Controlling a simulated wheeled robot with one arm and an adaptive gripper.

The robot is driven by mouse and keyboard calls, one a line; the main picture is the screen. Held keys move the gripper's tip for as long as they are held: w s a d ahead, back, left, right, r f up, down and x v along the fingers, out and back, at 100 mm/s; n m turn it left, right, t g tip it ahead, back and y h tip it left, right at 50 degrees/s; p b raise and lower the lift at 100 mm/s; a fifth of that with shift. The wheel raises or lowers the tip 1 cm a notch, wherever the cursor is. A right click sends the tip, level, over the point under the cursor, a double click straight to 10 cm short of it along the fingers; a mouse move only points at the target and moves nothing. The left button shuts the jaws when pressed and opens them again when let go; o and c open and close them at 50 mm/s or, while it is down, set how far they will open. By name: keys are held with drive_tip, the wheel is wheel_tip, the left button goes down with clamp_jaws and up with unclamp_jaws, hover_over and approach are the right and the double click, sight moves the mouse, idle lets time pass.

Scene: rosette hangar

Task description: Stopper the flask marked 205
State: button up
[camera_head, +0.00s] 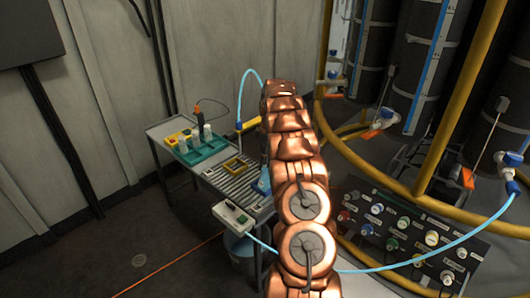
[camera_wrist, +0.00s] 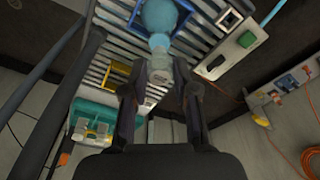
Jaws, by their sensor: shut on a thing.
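A flask with pale blue contents (camera_wrist: 160,14) stands in a blue square frame on the slatted bench, its neck toward my gripper in the wrist view. It also shows in the head view (camera_head: 263,182), partly hidden by my arm. I cannot read a number on it. My gripper (camera_wrist: 161,76) is shut on a small grey piece (camera_wrist: 161,70) that looks like a stopper. This piece lines up with the flask's neck in the wrist view; I cannot tell if they touch. In the head view my arm hides the gripper.
The slatted bench (camera_head: 232,186) carries a teal tray (camera_head: 196,153) with white bottles, a yellow tray (camera_head: 178,138), and an empty yellow frame (camera_wrist: 118,74). A control box (camera_head: 231,215) with a green button sits at its edge. Pipes and a knob panel (camera_head: 410,235) crowd the right.

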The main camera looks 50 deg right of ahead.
drive_tip(key=shift+f, duration=0.1)
idle(0.3)
drive_tip(key=shift+f+b, duration=0.2)
drive_tip(key=shift+b, duration=0.2)
idle(0.4)
drive_tip(key=shift+f+b, duration=0.5)
drive_tip(key=shift+f, duration=0.5)
drive_tip(key=shift+f+b, duration=0.5)
drive_tip(key=shift+b, duration=0.15)
idle(0.4)
drive_tip(key=o, duration=0.9)
drive_tip(key=shift+o, duration=0.2)
